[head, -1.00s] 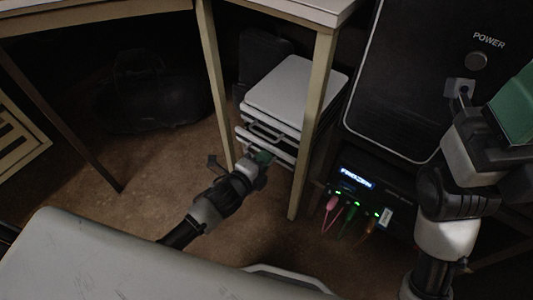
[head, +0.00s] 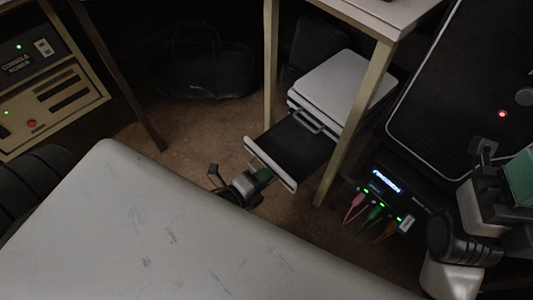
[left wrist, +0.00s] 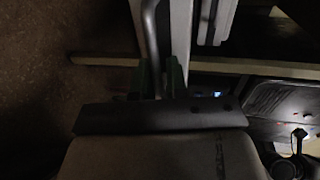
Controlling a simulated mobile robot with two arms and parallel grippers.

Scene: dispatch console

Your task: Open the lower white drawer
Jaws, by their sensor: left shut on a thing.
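The small white drawer unit (head: 342,84) stands under the desk. Its lower white drawer (head: 270,164) is pulled well out and shows a dark, empty-looking inside. The upper drawer above it is closed, with its handle (head: 307,122) showing. My left gripper (head: 262,176) is at the outer face of the lower drawer's front. In the left wrist view my left gripper's green fingers (left wrist: 160,78) are shut around the drawer's bar handle (left wrist: 151,35). My right gripper (head: 484,151) is at the right, away from the drawers; its fingers are unclear.
A desk leg (head: 343,160) stands close to the right of the open drawer, another leg (head: 271,65) behind it. A black box with coloured cables (head: 385,195) is at the right. A dark bag (head: 203,65) lies at the back. My grey base fills the foreground.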

